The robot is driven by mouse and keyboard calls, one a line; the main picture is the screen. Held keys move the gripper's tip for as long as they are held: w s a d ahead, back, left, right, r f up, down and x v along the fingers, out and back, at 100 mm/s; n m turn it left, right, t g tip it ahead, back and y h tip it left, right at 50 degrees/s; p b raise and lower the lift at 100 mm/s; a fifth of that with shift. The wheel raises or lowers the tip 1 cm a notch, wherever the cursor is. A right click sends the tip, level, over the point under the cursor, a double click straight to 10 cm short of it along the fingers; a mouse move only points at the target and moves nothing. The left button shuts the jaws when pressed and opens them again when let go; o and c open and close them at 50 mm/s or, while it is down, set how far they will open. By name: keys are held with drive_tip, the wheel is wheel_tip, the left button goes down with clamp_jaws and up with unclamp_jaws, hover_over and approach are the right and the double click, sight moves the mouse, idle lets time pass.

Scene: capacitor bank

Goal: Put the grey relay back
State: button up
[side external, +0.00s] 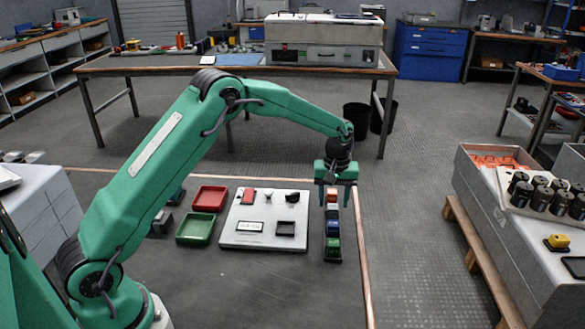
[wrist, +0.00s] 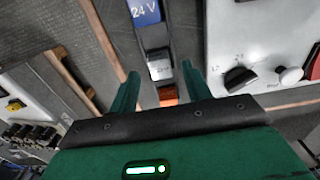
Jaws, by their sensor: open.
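The grey relay (wrist: 160,68) sits in a dark narrow rail between the blue relay marked 24 V (wrist: 145,12) and an orange-red relay (wrist: 168,96). In the side view the row also holds a green relay (side external: 333,247) at its near end, with the blue relay (side external: 333,229) behind it. My gripper (side external: 336,184) is open and points down over the far part of the row. In the wrist view its fingers (wrist: 160,72) lie on either side of the grey relay, with visible gaps. How high the fingertips are above the rail is unclear.
Left of the row lies a pale panel (side external: 256,241) with a red part, knobs and a dark square frame (side external: 285,228). Red (side external: 209,198) and green (side external: 195,229) trays are further left. The near mat is clear. Grey boxes with black cylinders (side external: 540,187) stand right.

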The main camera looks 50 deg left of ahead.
sight(332, 206)
wheel_tip(332, 206, up, 9)
idle(0.4)
drive_tip(key=shift+r, duration=0.1)
idle(0.4)
drive_tip(key=s+r+m+t, duration=0.3)
drive_tip(key=s+r+m, duration=0.2)
drive_tip(key=s+r, duration=1.05)
drive_tip(key=s+f+m+t, duration=0.1)
drive_tip(key=s+f+m, duration=0.1)
drive_tip(key=s, duration=0.7)
drive_tip(key=s+f+m+t, duration=0.1)
drive_tip(key=s+f+m, duration=0.1)
drive_tip(key=s, duration=0.8)
drive_tip(key=shift+f+t, duration=0.25)
drive_tip(key=shift+t, duration=0.05)
